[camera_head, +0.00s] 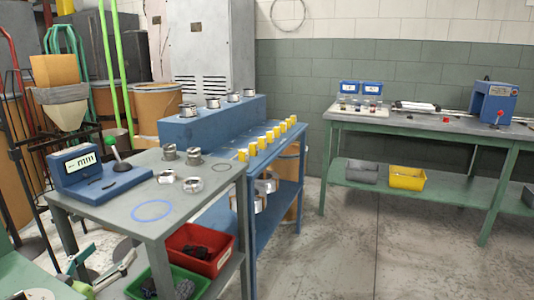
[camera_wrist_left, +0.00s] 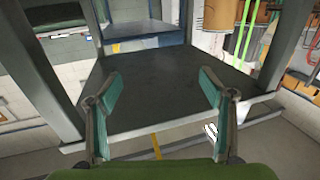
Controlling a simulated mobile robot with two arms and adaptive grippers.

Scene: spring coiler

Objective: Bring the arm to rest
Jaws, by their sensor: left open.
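My left gripper (camera_head: 104,262) is low at the bottom left of the head view, in front of the near grey table (camera_head: 198,205) and below its top. In the left wrist view the same gripper (camera_wrist_left: 158,88) has its two teal-padded fingers spread wide. Nothing is between them. Ahead of the fingers is a dark, flat shelf-like surface (camera_wrist_left: 160,95) between grey legs. I cannot tell whether the fingers touch it. My right gripper is in neither view.
The grey table holds a blue device with a display (camera_head: 95,170), metal parts and a blue ring (camera_head: 153,210). A red bin (camera_head: 200,248) and a green bin (camera_head: 165,284) sit below. A green bench (camera_head: 430,124) stands at the right. The floor (camera_head: 370,240) between is clear.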

